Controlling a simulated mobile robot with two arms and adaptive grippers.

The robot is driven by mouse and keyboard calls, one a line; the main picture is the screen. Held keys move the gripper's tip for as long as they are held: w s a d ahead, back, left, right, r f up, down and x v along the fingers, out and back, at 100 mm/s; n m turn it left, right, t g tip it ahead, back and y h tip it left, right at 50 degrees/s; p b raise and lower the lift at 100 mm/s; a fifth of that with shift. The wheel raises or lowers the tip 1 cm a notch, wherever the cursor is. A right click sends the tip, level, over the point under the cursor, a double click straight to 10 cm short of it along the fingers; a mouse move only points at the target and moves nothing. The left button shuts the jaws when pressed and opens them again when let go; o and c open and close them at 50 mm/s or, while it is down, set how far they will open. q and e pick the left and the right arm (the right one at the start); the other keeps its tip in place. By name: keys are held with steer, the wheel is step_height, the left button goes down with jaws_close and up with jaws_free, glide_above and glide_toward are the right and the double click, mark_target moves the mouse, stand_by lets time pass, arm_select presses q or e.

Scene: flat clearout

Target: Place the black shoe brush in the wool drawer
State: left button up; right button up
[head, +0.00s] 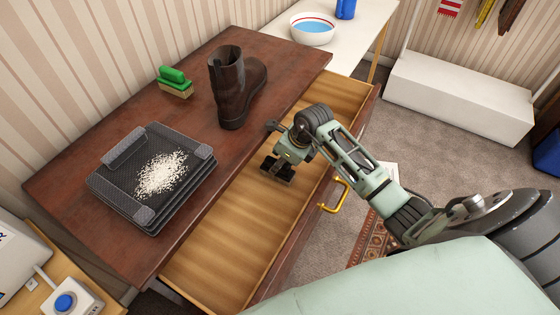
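The wooden drawer (225,237) stands pulled open at the front of the dark brown dresser, with a yellow handle (334,195) on its front. Its visible floor is bare. My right gripper (277,171) points down over the drawer's middle. Dark blocky shapes show at its fingertips; I cannot tell whether they are only finger pads or include a black brush. I make out no black shoe brush elsewhere. My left gripper is not in view.
On the dresser top (110,240) are a green-handled brush (174,83), a brown boot (232,90) and a stack of dark grey trays (130,205) with pale grains. A white table (345,45) behind holds a bowl (312,28). A white bench (455,95) stands at right.

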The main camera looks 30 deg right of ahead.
steer(key=shift+d+r, duration=0.1)
steer(key=shift+r, duration=0.2)
steer(key=v, duration=1.1)
steer(key=shift+s+r, duration=0.2)
steer(key=shift+r, duration=0.1)
